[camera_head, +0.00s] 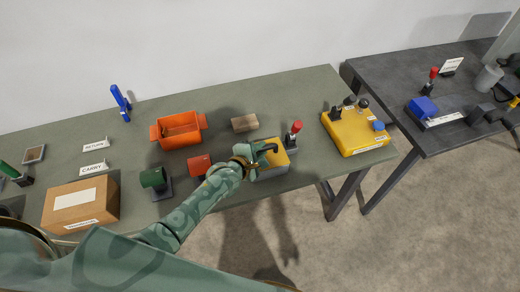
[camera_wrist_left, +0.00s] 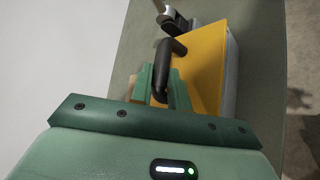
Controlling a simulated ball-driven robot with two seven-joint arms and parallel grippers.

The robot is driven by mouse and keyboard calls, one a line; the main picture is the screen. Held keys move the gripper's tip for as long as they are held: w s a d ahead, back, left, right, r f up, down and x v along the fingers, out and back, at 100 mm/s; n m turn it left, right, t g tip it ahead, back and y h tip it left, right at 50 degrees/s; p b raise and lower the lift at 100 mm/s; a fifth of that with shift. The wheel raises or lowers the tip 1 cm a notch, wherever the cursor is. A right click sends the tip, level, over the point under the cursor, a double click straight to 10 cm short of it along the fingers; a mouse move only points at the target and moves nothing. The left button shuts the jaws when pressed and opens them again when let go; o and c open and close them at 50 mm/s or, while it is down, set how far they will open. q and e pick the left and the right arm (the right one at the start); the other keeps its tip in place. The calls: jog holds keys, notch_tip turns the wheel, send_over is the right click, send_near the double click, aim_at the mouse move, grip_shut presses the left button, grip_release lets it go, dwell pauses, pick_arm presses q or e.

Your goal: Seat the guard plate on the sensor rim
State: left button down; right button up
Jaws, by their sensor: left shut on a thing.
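The yellow guard plate (camera_head: 279,155) with a black handle lies over a grey box-like body (camera_head: 272,173), which I take for the sensor, near the table's front edge. My left gripper (camera_head: 258,151) is shut on the plate's black handle. In the left wrist view, the green fingers (camera_wrist_left: 165,88) close around the handle (camera_wrist_left: 164,66), with the yellow plate (camera_wrist_left: 205,68) beyond and the grey side (camera_wrist_left: 231,75) at its right edge. The rim is hidden under the plate, so I cannot tell whether the plate rests flush. My right gripper is not in view.
A red-knobbed lever (camera_head: 293,134) stands close behind the plate. A wooden block (camera_head: 244,123), an orange bin (camera_head: 178,130) and a red part (camera_head: 199,167) are to the left. A yellow unit (camera_head: 355,132) stands at the right end. A dark table (camera_head: 400,90) is beyond.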

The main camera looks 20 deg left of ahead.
pick_arm(q)
jog(key=shift+f, duration=0.25)
dwell(0.4)
jog(key=c, duration=1.3)
grip_release()
jog(key=shift+o, duration=0.2)
jog(key=shift+f, duration=0.1)
jog(key=p+v, duration=0.4)
jog(key=v, duration=1.2)
jog(key=shift+p, duration=0.3)
jog(key=shift+s, duration=0.15)
